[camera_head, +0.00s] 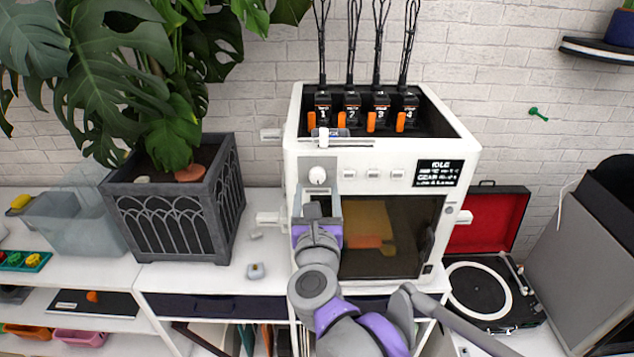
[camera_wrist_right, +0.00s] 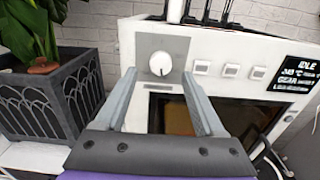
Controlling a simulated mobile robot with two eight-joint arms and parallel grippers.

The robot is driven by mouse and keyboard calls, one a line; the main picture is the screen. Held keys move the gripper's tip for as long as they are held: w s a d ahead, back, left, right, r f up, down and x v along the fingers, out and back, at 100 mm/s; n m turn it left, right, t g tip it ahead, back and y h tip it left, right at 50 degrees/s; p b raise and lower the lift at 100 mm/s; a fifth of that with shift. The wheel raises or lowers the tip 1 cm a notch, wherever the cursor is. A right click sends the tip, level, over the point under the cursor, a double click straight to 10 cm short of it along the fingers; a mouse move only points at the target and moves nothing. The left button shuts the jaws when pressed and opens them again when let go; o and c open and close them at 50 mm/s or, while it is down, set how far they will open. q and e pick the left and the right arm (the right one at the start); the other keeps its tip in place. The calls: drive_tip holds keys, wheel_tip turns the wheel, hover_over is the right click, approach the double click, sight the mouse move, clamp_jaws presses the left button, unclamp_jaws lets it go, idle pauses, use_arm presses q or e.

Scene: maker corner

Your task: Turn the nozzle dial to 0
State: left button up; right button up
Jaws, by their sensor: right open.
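The nozzle dial (camera_head: 318,175) is a small round white knob on a grey plate at the upper left of the white printer's front (camera_head: 400,153). In the right wrist view the dial (camera_wrist_right: 160,64) sits just beyond the fingertips, between them in the picture, with a gap to both. Its scale marks are too small to read. My right gripper (camera_head: 321,203) is open and empty, below and in front of the dial. It also shows open in the right wrist view (camera_wrist_right: 160,80). My left gripper is not in view.
White buttons (camera_head: 373,174) and a display (camera_head: 437,173) reading IDLE are right of the dial. A dark planter (camera_head: 175,215) with a large plant stands left of the printer. A record player (camera_head: 482,290) stands right. A small block (camera_head: 256,271) lies on the white table.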

sight(318, 179)
drive_tip(key=shift+w, duration=1.85)
drive_tip(key=shift+d, duration=0.1)
clamp_jaws()
